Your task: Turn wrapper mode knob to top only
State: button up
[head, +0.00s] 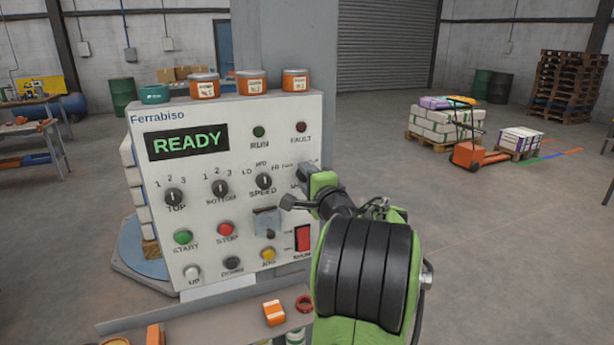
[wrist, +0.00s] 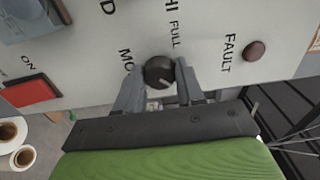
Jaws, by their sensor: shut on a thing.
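The black mode knob (wrist: 159,72) is on the light panel (wrist: 90,60), beside lettering that starts "MO" and near the word "FULL". My gripper (wrist: 160,84) is shut on it, with one grey finger on each side. A short pale mark shows on the knob's lower right in the wrist view; I cannot tell for sure which setting it points to. In the head view my gripper (head: 306,186) is at the panel's right side and hides the knob. The panel (head: 150,235) shows a green "READY" display (head: 188,142).
The top knob (head: 175,197), bottom knob (head: 220,187) and speed knob (head: 264,181) sit left of my gripper. A red rocker switch (head: 303,238) is below it. The fault lamp (wrist: 255,50) is close by. Several tins (head: 250,82) stand on the panel's top.

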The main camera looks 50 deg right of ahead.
dwell(0.4)
jog(key=o, duration=1)
jog(key=shift+o, duration=0.2)
jog(key=b+v, duration=0.3)
jog(key=v, duration=1.2)
jog(key=shift+s+a, duration=0.15)
jog(key=shift+s, duration=0.15)
jog(key=shift+f, duration=0.1)
